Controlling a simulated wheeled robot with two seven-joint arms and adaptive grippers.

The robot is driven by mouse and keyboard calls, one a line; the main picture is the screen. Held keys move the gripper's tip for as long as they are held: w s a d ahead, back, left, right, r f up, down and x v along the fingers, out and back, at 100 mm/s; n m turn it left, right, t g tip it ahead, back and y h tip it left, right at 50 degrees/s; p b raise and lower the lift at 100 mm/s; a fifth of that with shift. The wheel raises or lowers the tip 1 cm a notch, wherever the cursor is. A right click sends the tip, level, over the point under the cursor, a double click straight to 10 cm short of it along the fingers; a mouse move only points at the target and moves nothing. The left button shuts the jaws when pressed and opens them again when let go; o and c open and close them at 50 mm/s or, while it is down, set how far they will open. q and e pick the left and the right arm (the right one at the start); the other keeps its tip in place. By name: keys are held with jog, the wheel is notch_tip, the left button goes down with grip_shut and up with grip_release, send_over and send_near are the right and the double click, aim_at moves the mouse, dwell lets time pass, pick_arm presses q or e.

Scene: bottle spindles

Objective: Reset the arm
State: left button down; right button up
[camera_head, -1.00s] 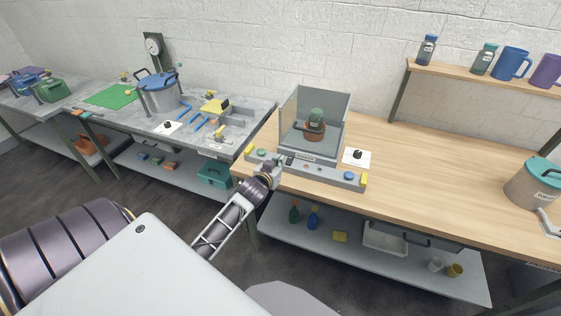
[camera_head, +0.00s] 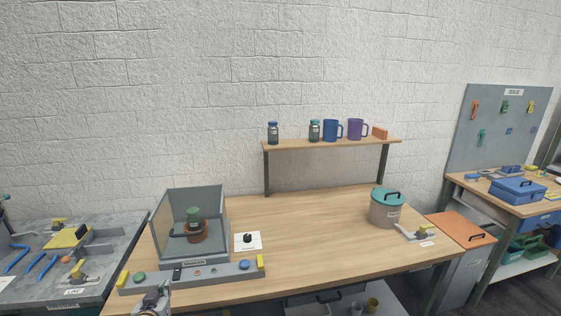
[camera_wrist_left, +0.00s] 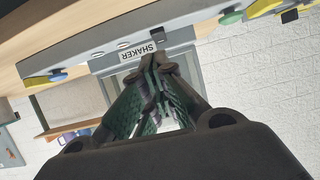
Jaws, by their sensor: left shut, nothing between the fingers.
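My left gripper (camera_head: 152,301) shows at the bottom edge of the head view, just in front of the shaker's front panel (camera_head: 215,273). In the left wrist view its two fingers (camera_wrist_left: 160,62) are closed together with nothing between them. Behind the fingertips there, the panel carries the label "SHAKER" (camera_wrist_left: 138,49). The rest of the left arm is cut off below the head view. My right gripper is not in view.
A lidded pot (camera_head: 386,208) stands right. The wooden tabletop (camera_head: 310,225) between is clear. A shelf (camera_head: 325,144) holds bottles and mugs.

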pick_arm(q)
jog(key=s+d+f+m+g+h, duration=0.25)
jog(key=s+d+g, duration=0.25)
jog(key=s+d, duration=0.5)
jog(key=s+d+f+m+g+h, duration=0.15)
jog(key=s+d+f+g, duration=0.35)
jog(key=s, duration=0.8)
jog(key=s+f, duration=0.3)
jog(key=f, duration=2.8)
jog(key=s+a+f+g, duration=0.1)
jog(key=s+f, duration=0.9)
jog(key=s, duration=0.1)
jog(key=s+a+f+g+y, duration=0.1)
jog(key=s+a+f, duration=0.1)
jog(key=s+f, duration=0.8)
jog(key=shift+s+a+m, duration=0.3)
jog(key=shift+s+m, duration=0.1)
jog(key=shift+s, duration=0.2)
jog(key=c, duration=2.2)
grip_release()
